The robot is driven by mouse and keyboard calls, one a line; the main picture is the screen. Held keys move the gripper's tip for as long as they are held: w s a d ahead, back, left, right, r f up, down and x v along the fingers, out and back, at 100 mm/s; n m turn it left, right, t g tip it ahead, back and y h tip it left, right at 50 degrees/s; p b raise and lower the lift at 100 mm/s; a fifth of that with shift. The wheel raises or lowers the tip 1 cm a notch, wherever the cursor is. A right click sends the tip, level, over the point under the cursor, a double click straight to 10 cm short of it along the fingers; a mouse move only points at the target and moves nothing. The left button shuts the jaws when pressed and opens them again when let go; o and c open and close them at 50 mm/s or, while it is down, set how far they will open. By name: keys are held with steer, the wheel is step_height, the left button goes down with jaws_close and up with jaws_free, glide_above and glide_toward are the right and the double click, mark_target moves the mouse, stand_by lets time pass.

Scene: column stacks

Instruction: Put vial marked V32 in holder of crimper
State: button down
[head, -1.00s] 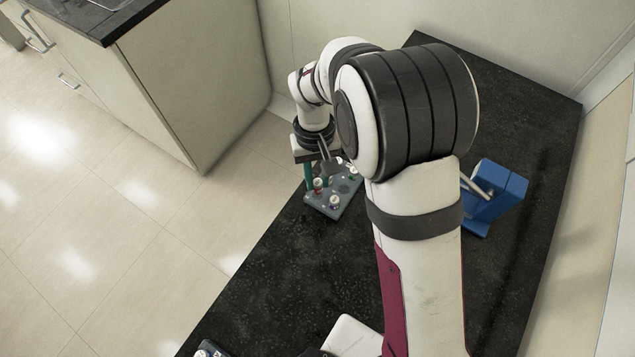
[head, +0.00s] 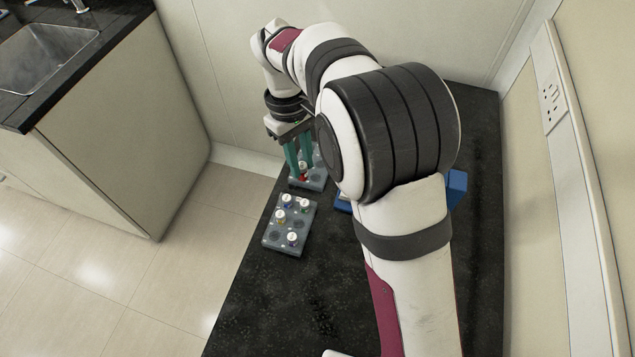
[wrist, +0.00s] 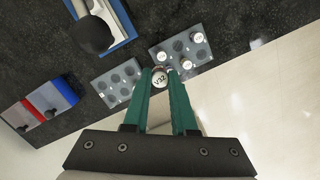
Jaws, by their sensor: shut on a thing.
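The vial marked V32 (wrist: 159,78) has a white cap with its label facing the wrist camera. My gripper (wrist: 160,84) has its green fingers shut on this vial. In the head view my gripper (head: 299,174) points down at the far grey rack (head: 317,183), with a vial showing red (head: 303,168) between its fingers. I cannot tell whether the vial is clear of the rack. A blue device with a black knob (wrist: 92,34), probably the crimper, stands at the upper left of the wrist view. In the head view my arm mostly hides its blue body (head: 457,187). Its holder is not clearly visible.
A second grey rack (head: 268,240) with several white-capped vials stands nearer in the head view.

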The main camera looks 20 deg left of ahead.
steer(key=w+d+f, duration=0.2)
steer(key=w+d, duration=0.4)
steer(key=w, duration=0.2)
steer(key=shift+s+d+f+m, duration=0.1)
steer(key=shift+d+f+m, duration=0.35)
steer(key=shift+d+f, duration=1)
steer(key=shift+s+d+f+m, duration=0.1)
steer(key=shift+d+f+m, duration=0.3)
steer(key=shift+d+f, duration=1.05)
steer(key=shift+d+f+m, duration=0.45)
steer(key=shift+d+f, duration=0.25)
steer(key=shift+d, duration=1.5)
steer(key=shift+f, duration=0.3)
steer(key=shift+f, duration=0.2)
steer(key=shift+f, duration=0.2)
steer(key=shift+f, duration=0.3)
